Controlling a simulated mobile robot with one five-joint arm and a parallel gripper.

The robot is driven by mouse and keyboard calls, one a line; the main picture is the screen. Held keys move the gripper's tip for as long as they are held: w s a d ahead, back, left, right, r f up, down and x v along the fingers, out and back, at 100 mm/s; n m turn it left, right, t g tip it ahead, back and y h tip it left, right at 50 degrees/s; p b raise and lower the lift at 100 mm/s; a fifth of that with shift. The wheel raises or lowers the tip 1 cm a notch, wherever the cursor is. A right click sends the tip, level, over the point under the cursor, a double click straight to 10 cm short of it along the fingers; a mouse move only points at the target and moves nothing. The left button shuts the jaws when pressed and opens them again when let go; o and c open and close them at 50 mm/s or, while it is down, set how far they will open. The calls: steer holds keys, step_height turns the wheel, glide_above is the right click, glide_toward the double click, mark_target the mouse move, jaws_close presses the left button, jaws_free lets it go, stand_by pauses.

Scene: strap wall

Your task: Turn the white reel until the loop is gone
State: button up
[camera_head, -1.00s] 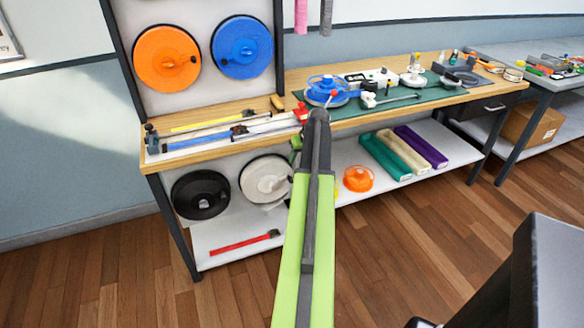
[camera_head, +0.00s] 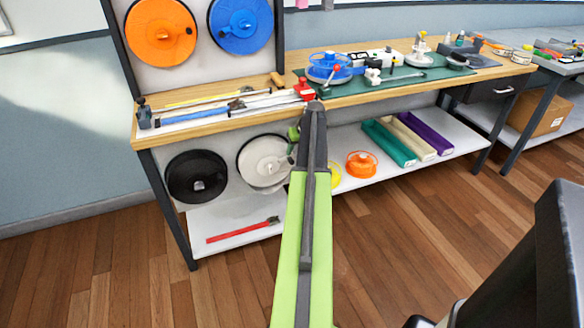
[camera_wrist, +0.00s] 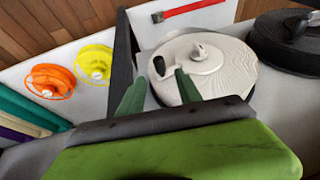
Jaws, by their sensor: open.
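The white reel (camera_head: 258,160) is a flat round disc on the pale panel under the workbench, right of a black reel. In the head view my gripper (camera_head: 294,135) is at the reel's right edge, partly hidden by my arm. Contact cannot be told.
The black reel (camera_head: 196,178) is left of the white one. A red strap (camera_head: 242,230) lies on the lower shelf. Yellow (camera_wrist: 95,62) and orange (camera_head: 361,164) reels sit beyond a dark upright (camera_wrist: 122,60). The wooden bench edge (camera_head: 220,129) is above the reel.

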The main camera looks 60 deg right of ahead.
mark_target(290, 160)
steer(key=b+x, duration=0.4)
steer(key=x, duration=0.2)
steer(key=shift+w+f+b, duration=0.1)
steer(key=shift+f+b, duration=0.2)
steer(key=shift+b, duration=0.1)
steer(key=shift+r, duration=0.1)
jaws_close()
steer(key=shift+w+a, duration=0.15)
stand_by(0.7)
